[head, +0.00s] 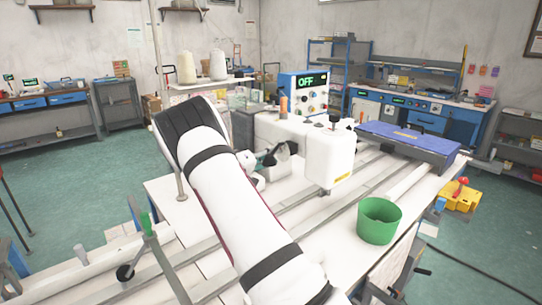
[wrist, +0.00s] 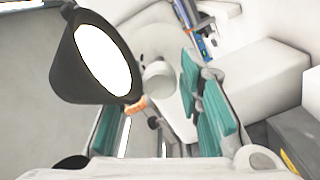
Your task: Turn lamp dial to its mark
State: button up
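The lamp (wrist: 92,58) has a black conical shade and a bright white face, and fills the upper left of the wrist view. A small orange knurled piece (wrist: 136,105), which looks like the lamp dial, shows at the lower right of the shade. Its mark cannot be made out. My gripper (wrist: 158,122) has its teal finger pads spread apart, with the orange piece close to the left finger and nothing clearly held. Whether a finger touches it cannot be told. In the head view my arm hides most of this area, beside the white sewing machine (head: 331,155).
A control box (head: 302,92) with a green OFF display stands behind the machine. A green bin (head: 379,220) stands on the white table at the right front. A blue case (head: 407,142) lies at the back right. Rails cross the table.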

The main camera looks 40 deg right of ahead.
jog(key=shift+d, duration=0.1)
grip_shut()
jog(key=shift+n+b, duration=0.6)
jog(key=shift+n, duration=1.8)
grip_release()
jog(key=a, duration=1.2)
jog(key=shift+w, duration=0.35)
